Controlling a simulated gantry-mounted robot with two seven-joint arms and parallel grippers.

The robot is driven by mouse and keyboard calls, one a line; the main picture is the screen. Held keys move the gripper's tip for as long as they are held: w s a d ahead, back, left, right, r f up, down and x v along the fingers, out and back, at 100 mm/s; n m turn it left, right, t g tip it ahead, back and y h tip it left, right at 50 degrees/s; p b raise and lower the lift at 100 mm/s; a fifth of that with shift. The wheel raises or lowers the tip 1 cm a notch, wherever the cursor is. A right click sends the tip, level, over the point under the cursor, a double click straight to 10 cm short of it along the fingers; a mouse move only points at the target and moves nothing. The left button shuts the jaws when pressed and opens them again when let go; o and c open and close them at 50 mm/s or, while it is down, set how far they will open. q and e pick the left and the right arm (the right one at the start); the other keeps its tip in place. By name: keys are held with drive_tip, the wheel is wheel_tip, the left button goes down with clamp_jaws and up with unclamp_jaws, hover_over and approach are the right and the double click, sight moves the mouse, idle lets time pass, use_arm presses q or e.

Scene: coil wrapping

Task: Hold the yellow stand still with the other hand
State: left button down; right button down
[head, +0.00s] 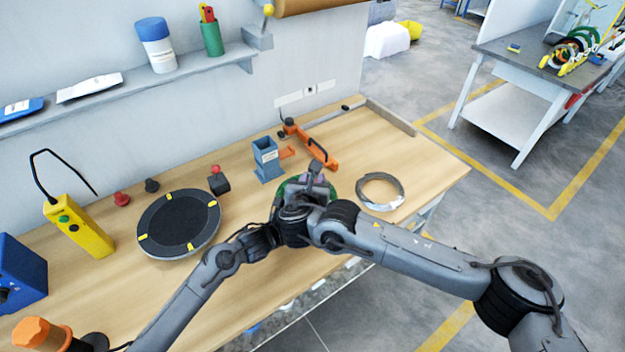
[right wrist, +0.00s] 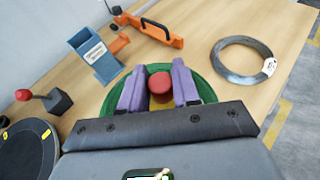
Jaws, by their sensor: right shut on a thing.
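A green ring or disc shows around my right gripper (right wrist: 160,88) in the right wrist view. Between the gripper's purple fingers stands a red-topped post (right wrist: 160,82) with a yellow part (right wrist: 162,102) below it, which looks like the yellow stand. The fingers are shut on it from both sides. My left arm reaches in from the left to the same spot. Its fingers are hidden behind the wrists.
A wire coil (head: 380,191) lies right of the grippers. A blue holder (head: 266,160) and an orange tool (head: 316,148) stand behind. A black round turntable (head: 180,224) with yellow marks is on the left, near a yellow control box (head: 78,228). Bare bench lies in front of the turntable.

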drive_tip(key=c, duration=0.9)
unclamp_jaws()
drive_tip(key=v, duration=1.2)
drive_tip(key=shift+d, duration=0.1)
use_arm(q)
drive_tip(key=c, duration=0.5)
unclamp_jaws()
drive_tip(key=shift+s+a, duration=0.1)
